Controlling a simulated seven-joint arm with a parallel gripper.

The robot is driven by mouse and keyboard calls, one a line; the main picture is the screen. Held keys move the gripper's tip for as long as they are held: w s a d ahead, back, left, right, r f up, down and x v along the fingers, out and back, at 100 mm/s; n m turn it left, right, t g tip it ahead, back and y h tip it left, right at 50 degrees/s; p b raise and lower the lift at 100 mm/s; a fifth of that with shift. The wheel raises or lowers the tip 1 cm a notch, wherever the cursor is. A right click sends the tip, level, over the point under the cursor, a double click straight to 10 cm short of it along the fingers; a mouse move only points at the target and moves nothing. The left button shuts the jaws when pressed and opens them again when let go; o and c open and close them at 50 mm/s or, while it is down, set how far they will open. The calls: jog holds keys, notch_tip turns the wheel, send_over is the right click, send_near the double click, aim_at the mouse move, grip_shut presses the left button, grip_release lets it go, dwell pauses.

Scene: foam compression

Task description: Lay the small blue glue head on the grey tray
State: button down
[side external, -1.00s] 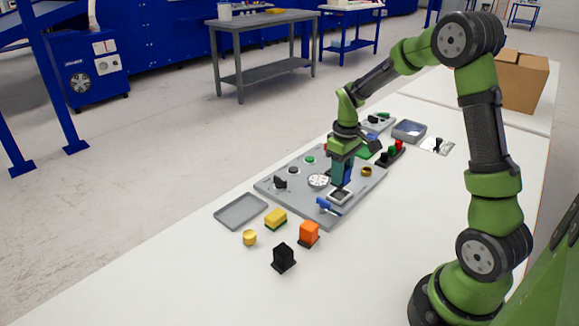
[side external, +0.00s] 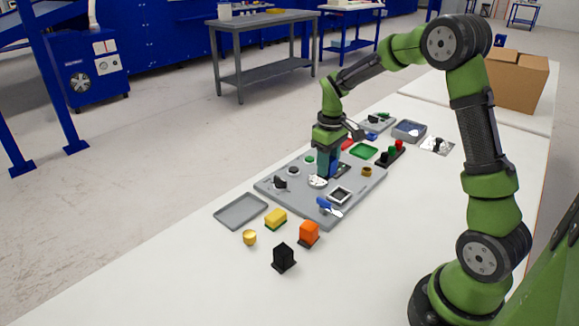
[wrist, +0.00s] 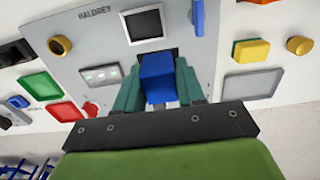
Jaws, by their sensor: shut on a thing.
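My gripper (side external: 327,173) is shut on the small blue glue head, a plain blue block (wrist: 158,78) between the teal fingers in the wrist view. In the side view only a blue sliver (side external: 334,169) shows by the fingers. My gripper is over the grey panel, beside the round white dial; its height above the panel is hard to tell. The grey tray (side external: 240,211), shallow and empty, lies at the panel's left end. In the wrist view part of it (wrist: 252,84) shows right of my gripper.
The grey panel (side external: 350,202) carries a square black-centred frame (side external: 340,196), a blue lever (side external: 327,206) and knobs. A yellow-green sponge (side external: 276,218), a yellow cylinder (side external: 249,237), an orange block (side external: 309,233) and a black block (side external: 284,257) stand near the tray.

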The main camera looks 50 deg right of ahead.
jog(key=w+a+r, duration=0.1)
jog(key=w+a, duration=1.3)
jog(key=a, duration=0.4)
jog(key=shift+a+f, duration=0.2)
jog(key=shift+f, duration=2.2)
jog(key=shift+a+f, duration=0.2)
jog(key=shift+f, duration=2.2)
jog(key=shift+f, duration=0.15)
jog(key=c, duration=0.7)
grip_release()
